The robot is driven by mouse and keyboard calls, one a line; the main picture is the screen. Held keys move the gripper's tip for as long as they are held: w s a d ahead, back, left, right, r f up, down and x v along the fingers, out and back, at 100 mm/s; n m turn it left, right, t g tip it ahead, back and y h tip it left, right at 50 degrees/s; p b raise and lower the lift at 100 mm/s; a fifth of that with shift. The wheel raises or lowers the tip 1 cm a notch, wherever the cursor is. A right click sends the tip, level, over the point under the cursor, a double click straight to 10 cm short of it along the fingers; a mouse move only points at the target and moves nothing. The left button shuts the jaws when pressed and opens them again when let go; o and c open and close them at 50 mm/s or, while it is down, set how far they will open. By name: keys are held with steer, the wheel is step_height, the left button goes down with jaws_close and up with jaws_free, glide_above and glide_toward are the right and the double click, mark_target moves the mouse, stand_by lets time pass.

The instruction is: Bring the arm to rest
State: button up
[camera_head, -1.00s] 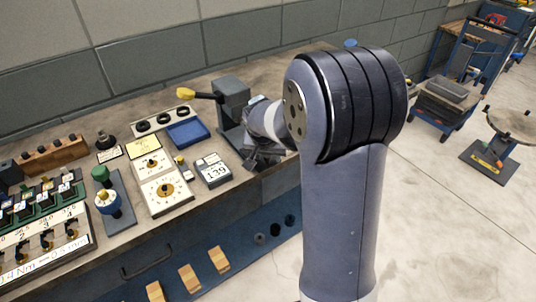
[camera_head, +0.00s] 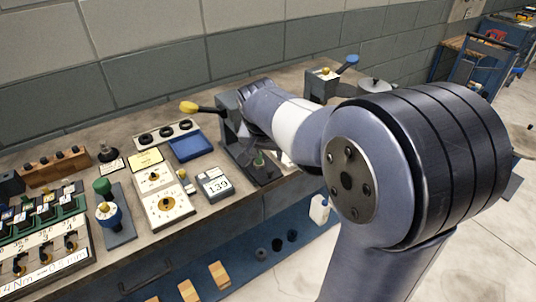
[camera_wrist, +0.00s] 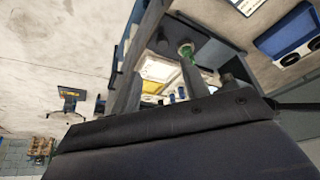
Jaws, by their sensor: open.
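My arm (camera_head: 300,125) reaches across the right part of the bench (camera_head: 120,255) in the head view, its forearm beside the grey lever press (camera_head: 232,125) with the yellow handle. My gripper is mostly hidden behind the arm there. In the wrist view the jaws of my gripper (camera_wrist: 178,92) stand apart, with nothing seen held between them. Beyond them a green-topped piece (camera_wrist: 186,50) shows on a dark base; the head view has a small green piece (camera_head: 258,160) on the press base.
A blue tray (camera_head: 192,147), a dial panel (camera_head: 165,207) and a display reading 139 (camera_head: 215,185) stand left of the press. A second device with a blue handle (camera_head: 347,62) stands behind my arm. A white bottle (camera_head: 319,209) is on the lower shelf.

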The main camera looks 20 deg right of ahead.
mark_target(269, 169)
steer(key=x, duration=0.7)
steer(key=w+p+x, duration=0.1)
steer(key=x, duration=0.3)
steer(key=shift+a+r, duration=0.1)
steer(key=shift+r, duration=0.05)
steer(key=shift+w+a, duration=0.2)
steer(key=shift+w, duration=0.3)
steer(key=shift+s, duration=0.1)
